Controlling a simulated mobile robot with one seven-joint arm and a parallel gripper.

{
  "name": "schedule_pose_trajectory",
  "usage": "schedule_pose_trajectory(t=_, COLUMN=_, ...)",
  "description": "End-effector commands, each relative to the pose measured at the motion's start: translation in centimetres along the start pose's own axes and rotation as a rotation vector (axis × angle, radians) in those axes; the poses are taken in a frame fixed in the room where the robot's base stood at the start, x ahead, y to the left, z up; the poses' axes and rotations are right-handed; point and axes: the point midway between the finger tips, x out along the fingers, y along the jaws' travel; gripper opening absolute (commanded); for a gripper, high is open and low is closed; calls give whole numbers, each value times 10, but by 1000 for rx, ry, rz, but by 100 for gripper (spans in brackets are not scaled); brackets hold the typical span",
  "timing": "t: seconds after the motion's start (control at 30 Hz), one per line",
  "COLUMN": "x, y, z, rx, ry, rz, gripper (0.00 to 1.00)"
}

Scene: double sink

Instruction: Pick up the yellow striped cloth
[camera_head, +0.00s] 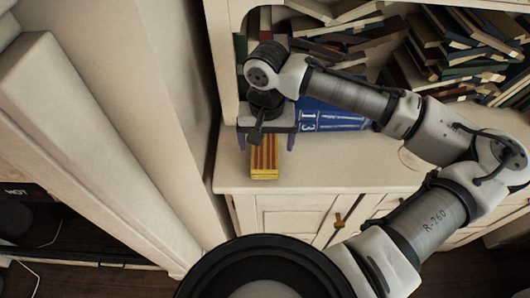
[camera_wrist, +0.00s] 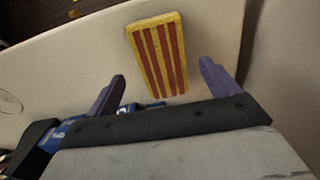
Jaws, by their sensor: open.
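The yellow and red striped cloth (camera_head: 264,160) looks like a flat rectangular block. It lies on the cream cabinet top, near its left front corner. In the wrist view the cloth (camera_wrist: 158,55) lies ahead of and between my two purple fingers, apart from both. My gripper (camera_wrist: 160,88) is open and empty. In the head view my gripper (camera_head: 266,143) hangs just behind the cloth and hides the area around the cloth's far end.
A blue book (camera_head: 330,115) marked 13 lies right of my gripper. Shelves with several piled books (camera_head: 460,50) stand behind. A cream upright panel (camera_head: 222,60) rises close on the left. The cabinet top (camera_head: 330,178) is clear right of the cloth.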

Motion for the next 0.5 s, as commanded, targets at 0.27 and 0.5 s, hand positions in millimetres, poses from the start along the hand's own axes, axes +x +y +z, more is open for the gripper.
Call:
schedule_pose_trajectory(t=0.27, x=37, y=-3, z=-3, rx=0, ry=0, rz=1, gripper=87)
schedule_pose_trajectory(t=0.5, x=46, y=-3, z=-3, rx=0, ry=1, rz=0, gripper=87)
